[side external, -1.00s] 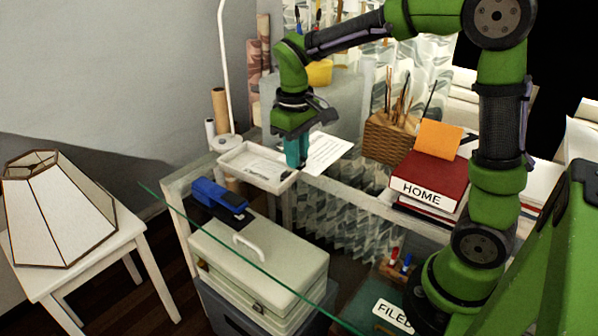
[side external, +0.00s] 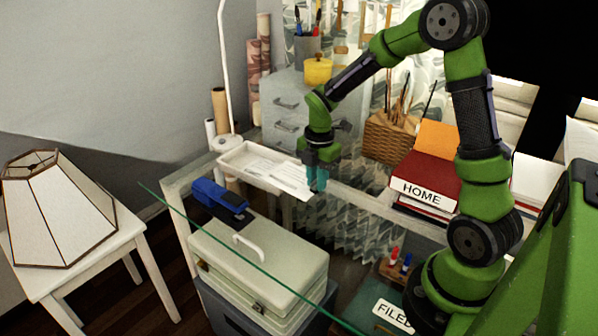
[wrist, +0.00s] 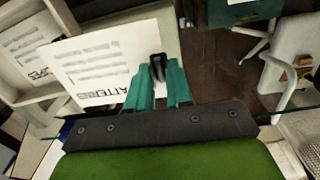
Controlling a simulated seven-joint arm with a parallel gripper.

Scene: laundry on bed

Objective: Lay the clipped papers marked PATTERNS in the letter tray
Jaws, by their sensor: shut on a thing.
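My gripper (side external: 317,187) is shut on the clipped papers (side external: 288,178) at their right edge, beside the tray. In the wrist view the clipped papers (wrist: 105,68) show printed lines and the letters ATTERNS; the first letter is hidden. A black clip (wrist: 156,66) shows between the teal fingers of my gripper (wrist: 160,72). The white letter tray (side external: 232,153) sits on the glass desk's far left corner. The papers' left part overlaps the tray in both views; I cannot tell whether they touch it. Another printed sheet (wrist: 24,50) lies in the tray, its label partly covered.
A blue stapler (side external: 220,199) is in front of the tray, above a lidded box (side external: 265,265). A lamp post (side external: 224,80) rises behind the tray.

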